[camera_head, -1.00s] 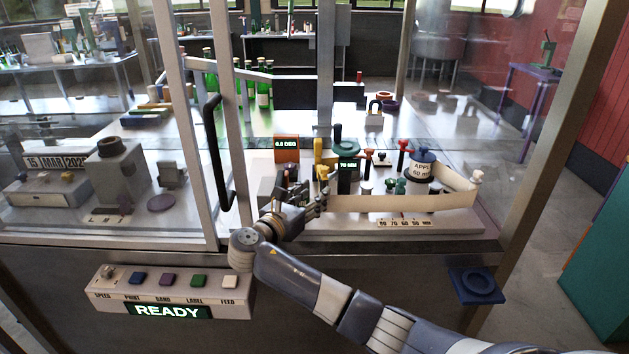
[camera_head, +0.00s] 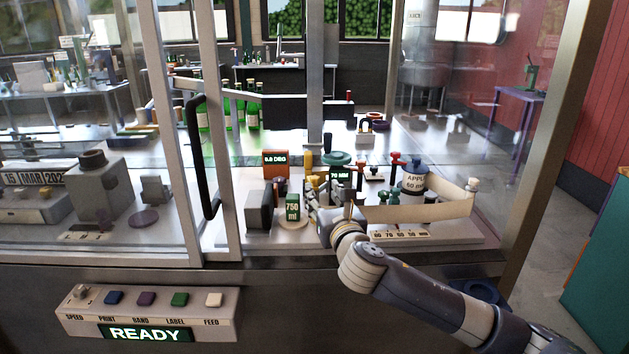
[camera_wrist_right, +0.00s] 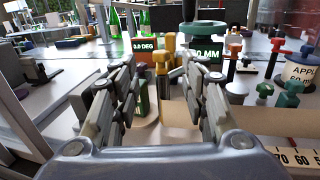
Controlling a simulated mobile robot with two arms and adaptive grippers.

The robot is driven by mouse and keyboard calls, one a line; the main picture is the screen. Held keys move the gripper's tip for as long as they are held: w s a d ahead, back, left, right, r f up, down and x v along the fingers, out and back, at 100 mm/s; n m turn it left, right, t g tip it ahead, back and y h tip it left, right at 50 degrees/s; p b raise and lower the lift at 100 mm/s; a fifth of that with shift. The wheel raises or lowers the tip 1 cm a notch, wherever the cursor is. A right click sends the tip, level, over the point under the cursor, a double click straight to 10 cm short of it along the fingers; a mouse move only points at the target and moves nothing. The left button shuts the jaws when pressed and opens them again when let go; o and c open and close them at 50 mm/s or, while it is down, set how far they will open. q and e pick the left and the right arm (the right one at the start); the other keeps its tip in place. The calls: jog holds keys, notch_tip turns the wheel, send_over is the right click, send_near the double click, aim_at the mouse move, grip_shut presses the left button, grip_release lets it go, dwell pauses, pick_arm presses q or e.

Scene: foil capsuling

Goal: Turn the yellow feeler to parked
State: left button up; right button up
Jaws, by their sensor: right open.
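The yellow feeler (camera_head: 308,160) stands upright behind the small green "750 ml" block, next to the orange "0.0 DEG" display. In the right wrist view its yellow post and knob (camera_wrist_right: 162,62) show between my finger tips, farther off. My right gripper (camera_head: 325,192) is inside the machine opening, in front of the feeler and a little to its right. In the wrist view its fingers (camera_wrist_right: 156,80) are spread, with no object held between them. The feeler's lower part is partly hidden by the hand and nearby parts. My left gripper is out of view.
The orange display (camera_head: 275,163) reads 0.0 DEG. A green-topped gauge (camera_head: 336,158) reading 70 MM stands close right of the feeler. A black door handle (camera_head: 203,150) stands at left.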

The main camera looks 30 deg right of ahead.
aim_at(316, 181)
jog(key=p+x, duration=0.1)
jog(key=x, duration=0.8)
jog(key=shift+c, duration=0.2)
grip_shut()
